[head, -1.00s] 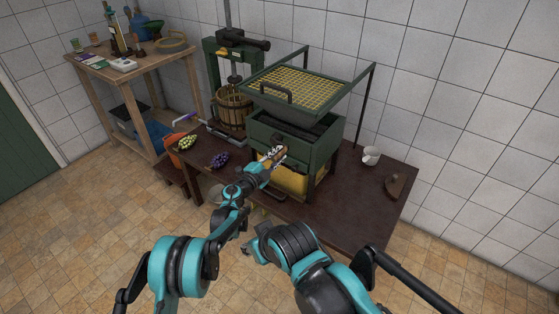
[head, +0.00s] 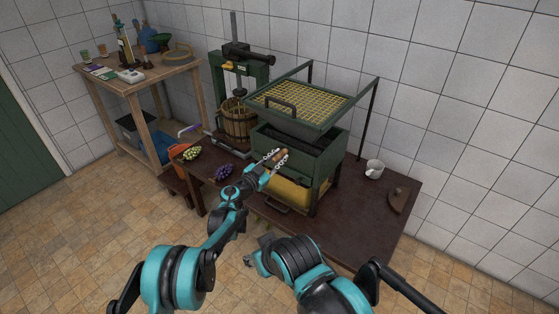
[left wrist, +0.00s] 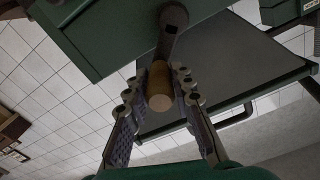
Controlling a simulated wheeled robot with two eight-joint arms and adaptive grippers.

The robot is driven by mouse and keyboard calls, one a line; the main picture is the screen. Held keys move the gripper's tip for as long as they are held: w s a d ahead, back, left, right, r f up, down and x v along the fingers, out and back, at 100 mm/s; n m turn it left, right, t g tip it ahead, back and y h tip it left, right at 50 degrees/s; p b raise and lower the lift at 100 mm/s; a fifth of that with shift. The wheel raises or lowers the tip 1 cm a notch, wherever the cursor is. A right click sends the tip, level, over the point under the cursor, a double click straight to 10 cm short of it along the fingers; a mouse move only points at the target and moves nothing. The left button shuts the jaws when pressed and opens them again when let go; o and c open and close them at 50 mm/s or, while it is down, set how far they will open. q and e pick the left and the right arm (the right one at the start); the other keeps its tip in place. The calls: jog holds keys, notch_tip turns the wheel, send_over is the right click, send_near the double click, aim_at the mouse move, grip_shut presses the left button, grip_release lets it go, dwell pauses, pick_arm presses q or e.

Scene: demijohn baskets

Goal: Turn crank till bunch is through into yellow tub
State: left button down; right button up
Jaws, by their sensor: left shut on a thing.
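The green mill (head: 325,160) stands on the dark table, with a yellow grid tray (head: 300,103) raised above its hopper. The yellow tub (head: 290,195) sits beneath the mill. My left gripper (head: 275,158) is at the mill's front, its fingers on both sides of the crank's wooden handle (left wrist: 160,86). In the left wrist view the dark crank arm (left wrist: 172,20) shows beyond the handle. The hopper's inside looks dark; I see no bunch there. My right gripper (head: 254,260) is low in front of the table, its jaws unclear.
A basket press (head: 237,118) stands left of the mill. A white mug (head: 374,169) and a brown half-round thing (head: 398,200) are on the table's right. A wooden side table (head: 150,85) with bottles stands at back left.

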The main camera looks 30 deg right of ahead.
pick_arm(q)
jog(key=shift+w+a+r+n, duration=0.1)
jog(key=shift+w+r+n, duration=0.1)
jog(key=shift+n, duration=0.2)
jog(key=c, duration=1.3)
grip_release()
jog(key=shift+w, duration=0.1)
jog(key=shift+a, duration=0.1)
jog(key=v, duration=1.2)
